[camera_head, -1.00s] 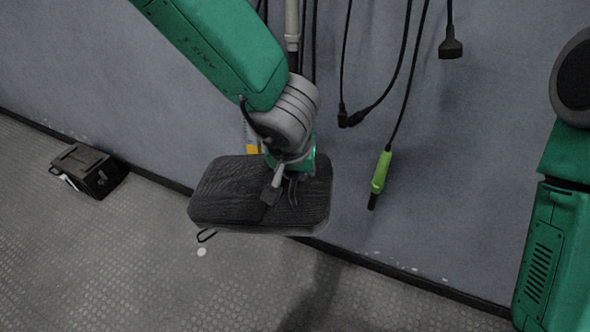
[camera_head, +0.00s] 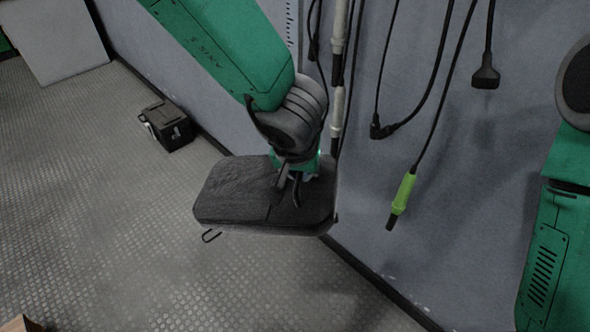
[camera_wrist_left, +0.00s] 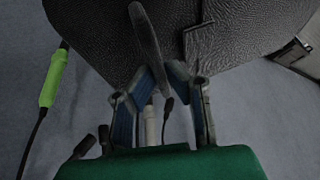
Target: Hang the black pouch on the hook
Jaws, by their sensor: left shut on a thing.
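The black pouch (camera_head: 235,192) hangs in front of the grey wall, above the floor, its broad textured face turned up toward the head camera. My left gripper (camera_head: 290,190) is shut on the pouch near its right part. In the left wrist view the pouch (camera_wrist_left: 240,35) fills the top, with the fingers of my left gripper (camera_wrist_left: 163,80) against it. I cannot pick out the hook with certainty. My right gripper is not in view.
A black box (camera_head: 168,126) stands on the floor by the wall. Black cables hang on the wall to the right, one with a green handle (camera_head: 403,193), one with a black plug (camera_head: 486,74). A pale vertical pole (camera_head: 338,105) stands behind my left wrist.

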